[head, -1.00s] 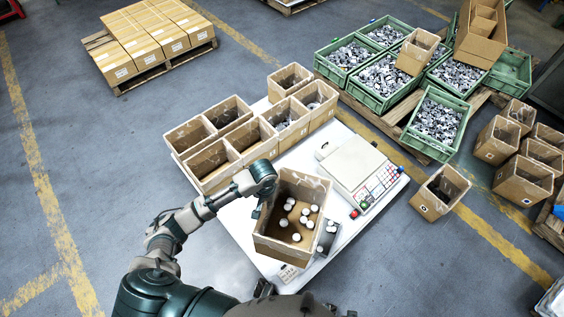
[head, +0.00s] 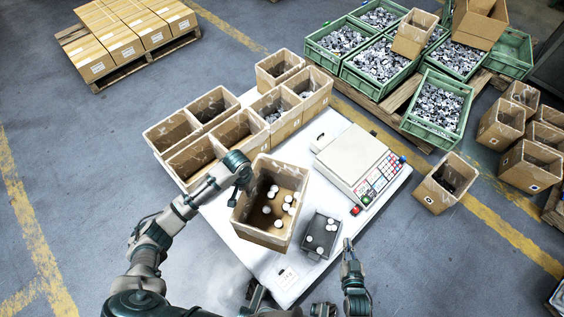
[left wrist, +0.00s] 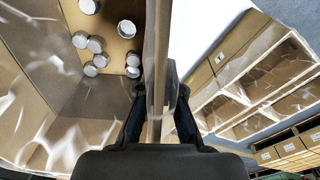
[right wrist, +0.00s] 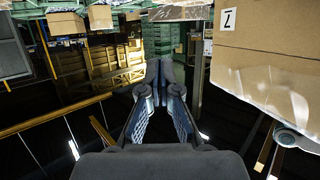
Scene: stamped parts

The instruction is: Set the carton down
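The open brown carton (head: 263,236) is over the white table, left of the scale, with several round pale parts inside. My left gripper (head: 242,180) is shut on its upper left wall. In the left wrist view the carton wall (left wrist: 158,65) runs between the fingers of the left gripper (left wrist: 160,105). I cannot tell whether the carton's base touches the table. My right gripper (head: 348,248) is apart from the carton, near the table's front right edge. In the right wrist view the right gripper's fingertips (right wrist: 164,68) are together with nothing seen between them.
A small dark tray (head: 318,243) with a few pale parts lies right of the carton. The white scale (head: 348,155) stands behind it. Several open cartons (head: 238,128) line the table's back left. Green crates (head: 438,112) stand beyond. The table's front left (head: 240,250) is bare.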

